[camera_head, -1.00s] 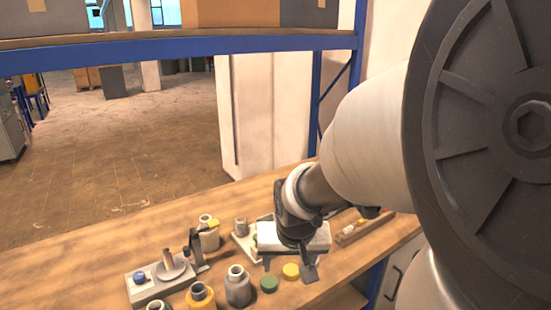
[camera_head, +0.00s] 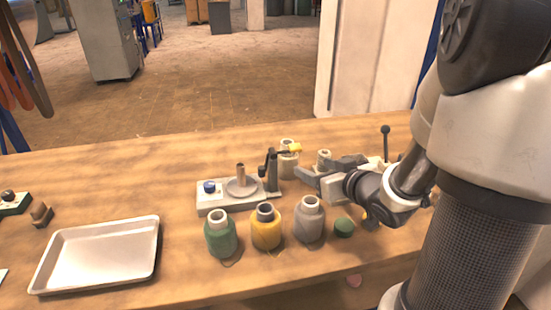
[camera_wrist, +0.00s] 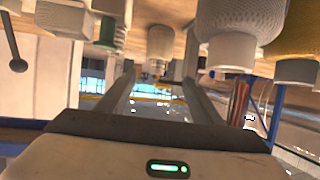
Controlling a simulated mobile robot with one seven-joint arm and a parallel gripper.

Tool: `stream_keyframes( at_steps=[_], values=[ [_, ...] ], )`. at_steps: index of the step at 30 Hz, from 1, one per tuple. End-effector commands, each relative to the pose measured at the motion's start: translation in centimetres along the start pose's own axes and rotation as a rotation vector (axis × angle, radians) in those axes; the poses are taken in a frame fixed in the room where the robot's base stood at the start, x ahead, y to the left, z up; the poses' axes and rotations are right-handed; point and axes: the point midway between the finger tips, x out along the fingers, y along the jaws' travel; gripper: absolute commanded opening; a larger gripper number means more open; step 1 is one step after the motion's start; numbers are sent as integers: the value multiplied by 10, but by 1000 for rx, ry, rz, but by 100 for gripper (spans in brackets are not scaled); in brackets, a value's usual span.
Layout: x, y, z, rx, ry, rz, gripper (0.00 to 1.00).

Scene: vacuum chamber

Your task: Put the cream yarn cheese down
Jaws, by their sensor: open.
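The cream yarn cheese (camera_head: 288,165) stands upright on the wooden table (camera_head: 110,190), behind the winder's crank, which partly hides it. In the wrist view, which is upside down, the cream cheese (camera_wrist: 159,45) shows ahead between the two fingers. My gripper (camera_head: 308,169) is level, low over the table and pointing left toward the cheese. Its fingers (camera_wrist: 158,75) are apart, with nothing held between them. A gap seems to remain between fingertips and cheese.
The winder (camera_head: 215,197) with its yellow-knobbed crank stands close to the cheese. Green (camera_head: 220,238), yellow (camera_head: 266,232) and grey (camera_head: 309,226) yarn cheeses stand in front. A small pale spool (camera_head: 323,157) is behind my gripper. An empty metal tray (camera_head: 100,254) lies front left.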

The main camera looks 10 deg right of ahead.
Motion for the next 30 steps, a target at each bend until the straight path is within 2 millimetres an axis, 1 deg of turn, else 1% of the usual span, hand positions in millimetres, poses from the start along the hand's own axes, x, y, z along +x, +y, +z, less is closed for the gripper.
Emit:
stream_keyframes(
  at_steps=[1, 3, 9, 12, 15, 20, 22, 27, 30],
  values=[
    [12, -1, 3, 0, -1, -2, 60],
    [28, -1, 3, -1, -1, -3, 60],
    [71, 0, 3, 0, -2, -1, 60],
    [90, 0, 3, 0, -2, 1, 60],
    [102, 0, 2, 0, -2, 1, 60],
    [111, 1, 2, 1, -2, 3, 60],
    [118, 1, 4, 1, -3, 2, 60],
    [144, 2, 9, 0, -2, 1, 60],
    [156, 2, 7, -1, -2, 2, 60]
  ],
)
